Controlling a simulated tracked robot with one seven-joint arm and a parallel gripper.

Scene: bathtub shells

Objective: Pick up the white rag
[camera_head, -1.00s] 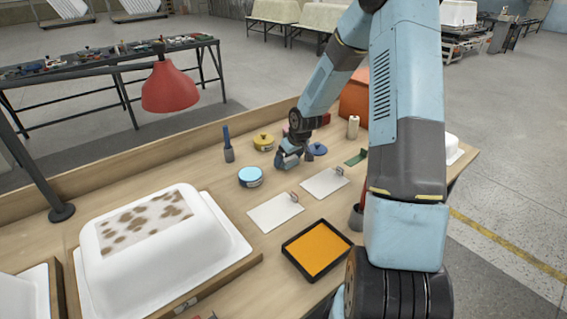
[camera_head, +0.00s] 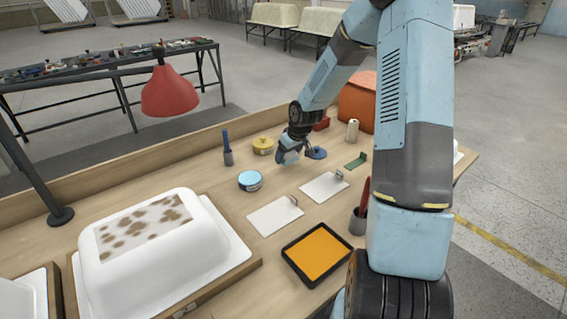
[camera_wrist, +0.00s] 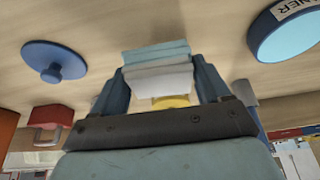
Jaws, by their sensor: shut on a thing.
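My gripper (camera_wrist: 160,78) is shut on a folded cloth stack, seen between its two fingers in the wrist view. The stack has a white rag (camera_wrist: 160,82) and light blue-green cloth layers (camera_wrist: 156,52) pressed together with it. I cannot tell whether the layers are separate cloths. In the head view my gripper (camera_head: 290,153) is low over the wooden bench, between the yellow tin and the blue knobbed disc. The cloth is hidden there by the gripper.
Near the gripper are a blue knobbed disc (camera_head: 317,153), yellow tin (camera_head: 263,145), light blue tin (camera_head: 250,181) and red box (camera_head: 322,123). White sheets (camera_head: 275,216), an orange tray (camera_head: 317,252) and a white tub shell (camera_head: 150,240) lie nearer. A red lamp (camera_head: 170,90) stands left.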

